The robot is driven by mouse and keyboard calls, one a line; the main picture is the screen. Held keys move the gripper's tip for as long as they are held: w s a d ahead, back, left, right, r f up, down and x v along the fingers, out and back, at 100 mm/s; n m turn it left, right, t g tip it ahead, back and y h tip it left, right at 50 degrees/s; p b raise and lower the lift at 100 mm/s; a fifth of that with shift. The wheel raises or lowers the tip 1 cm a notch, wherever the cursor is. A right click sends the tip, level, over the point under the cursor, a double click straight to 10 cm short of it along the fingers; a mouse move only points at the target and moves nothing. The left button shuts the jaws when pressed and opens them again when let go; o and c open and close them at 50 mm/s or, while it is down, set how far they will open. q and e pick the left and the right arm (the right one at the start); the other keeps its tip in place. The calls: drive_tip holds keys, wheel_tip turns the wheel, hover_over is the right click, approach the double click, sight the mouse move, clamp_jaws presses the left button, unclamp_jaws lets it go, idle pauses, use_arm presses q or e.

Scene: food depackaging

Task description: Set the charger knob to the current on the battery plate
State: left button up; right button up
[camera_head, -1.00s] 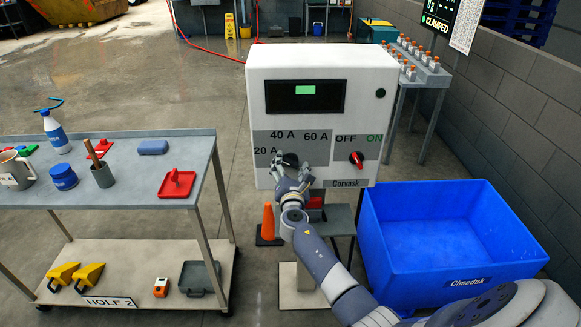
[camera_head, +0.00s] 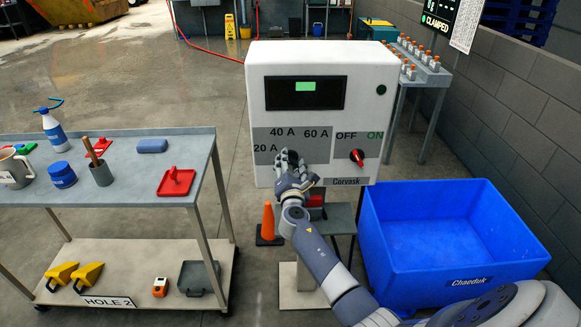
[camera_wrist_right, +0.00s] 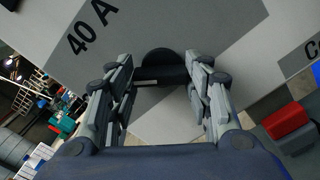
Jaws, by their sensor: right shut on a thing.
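The charger (camera_head: 368,96) is a white box with a dark display, a small green lit window, and a grey dial plate (camera_head: 262,135) marked 20 A, 40 A and 60 A. Its black round knob (camera_wrist_right: 163,66) sits between my right gripper's fingers in the right wrist view. My right gripper (camera_head: 291,160) is shut on the knob and hides most of it in the head view, so its pointer cannot be read. A red switch (camera_head: 357,157) sits by the OFF and ON labels. The battery plate cannot be made out. My left gripper is not in view.
A blue bin (camera_head: 384,249) marked Chaeduk stands right of the charger. A grey cart (camera_head: 115,207) with bottles and tools stands left. An orange cone (camera_head: 268,222) is below the charger. A side table (camera_head: 428,75) holds several small bottles at the back right.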

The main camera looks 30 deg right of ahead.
drive_tip(key=m+b, duration=0.2)
drive_tip(key=m, duration=0.1)
drive_tip(key=shift+f+m+b, duration=0.15)
drive_tip(key=shift+m+b, duration=0.15)
drive_tip(key=shift+m, duration=0.1)
drive_tip(key=m+b, duration=0.3)
drive_tip(key=m, duration=0.1)
drive_tip(key=shift+m, duration=0.3)
drive_tip(key=m+b, duration=0.2)
drive_tip(key=m, duration=0.2)
drive_tip(key=shift+s+d, duration=0.1)
drive_tip(key=shift+m+b, duration=0.8)
drive_tip(key=shift+m, duration=1.2)
drive_tip(key=o, duration=1)
drive_tip(key=shift+o, duration=0.2)
drive_tip(key=v, duration=1.2)
